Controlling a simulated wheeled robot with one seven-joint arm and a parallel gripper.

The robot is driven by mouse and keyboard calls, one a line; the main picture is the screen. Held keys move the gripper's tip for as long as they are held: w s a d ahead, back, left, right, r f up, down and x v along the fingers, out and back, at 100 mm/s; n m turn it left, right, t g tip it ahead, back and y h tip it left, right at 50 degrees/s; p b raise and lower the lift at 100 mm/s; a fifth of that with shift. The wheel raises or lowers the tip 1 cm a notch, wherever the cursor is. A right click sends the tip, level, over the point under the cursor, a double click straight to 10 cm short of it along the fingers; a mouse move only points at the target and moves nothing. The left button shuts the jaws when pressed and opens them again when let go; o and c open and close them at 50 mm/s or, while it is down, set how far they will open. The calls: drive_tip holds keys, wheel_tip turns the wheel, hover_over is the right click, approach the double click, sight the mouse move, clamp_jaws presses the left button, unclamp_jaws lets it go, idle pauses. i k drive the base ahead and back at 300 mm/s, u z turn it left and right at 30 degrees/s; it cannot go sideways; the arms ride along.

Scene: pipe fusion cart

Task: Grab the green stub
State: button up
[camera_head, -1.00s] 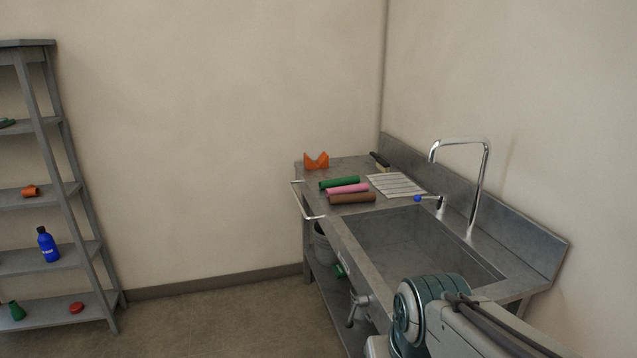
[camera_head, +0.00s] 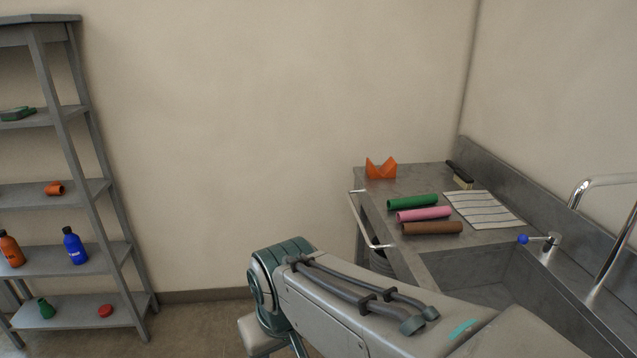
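The green stub (camera_head: 412,202) is a short green cylinder lying on the metal counter of the sink cart (camera_head: 420,181). It is the farthest back of three parallel stubs. A pink stub (camera_head: 424,214) lies just in front of it, and a brown stub (camera_head: 432,228) in front of that. My arm reaches in from the lower right, with its elbow low and left of the cart. My gripper is out of view. Nothing covers the green stub.
An orange V-shaped block (camera_head: 381,169) stands behind the stubs. A striped cloth (camera_head: 484,209) and a brush (camera_head: 460,175) lie to the right. The sink basin and faucet (camera_head: 607,240) are at right. A rail (camera_head: 366,222) runs along the cart's left end. A shelf (camera_head: 62,195) stands at left.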

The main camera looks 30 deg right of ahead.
sight(399, 203)
drive_tip(key=i, duration=1.65)
drive_tip(key=z, duration=1.05)
drive_tip(key=i, duration=0.75)
drive_tip(key=z, duration=1.3)
drive_tip(key=i, duration=0.4)
drive_tip(key=z, duration=0.25)
